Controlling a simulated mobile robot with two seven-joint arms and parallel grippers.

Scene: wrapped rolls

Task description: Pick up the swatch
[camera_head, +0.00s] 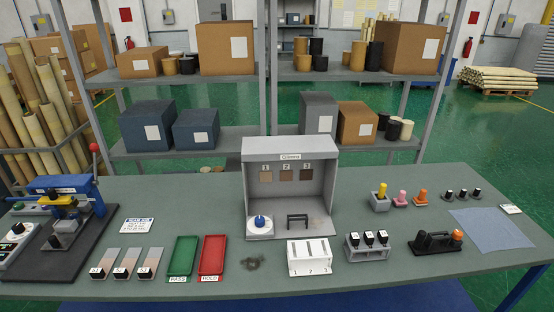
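Three small brown square swatches hang on the back wall of a grey open booth (291,148), under the numbers 1, 2 and 3. The left one (265,177) is mid-brown, the middle one (286,175) a little lighter and the right one (307,174) dark. A flat blue-grey cloth sheet (490,231) lies at the right of the table. I cannot tell which piece is the task's swatch. Neither of my grippers is in view.
In front are a green tray (183,257), a red tray (211,257) and a white slotted box (309,257). A press (64,215) stands left.

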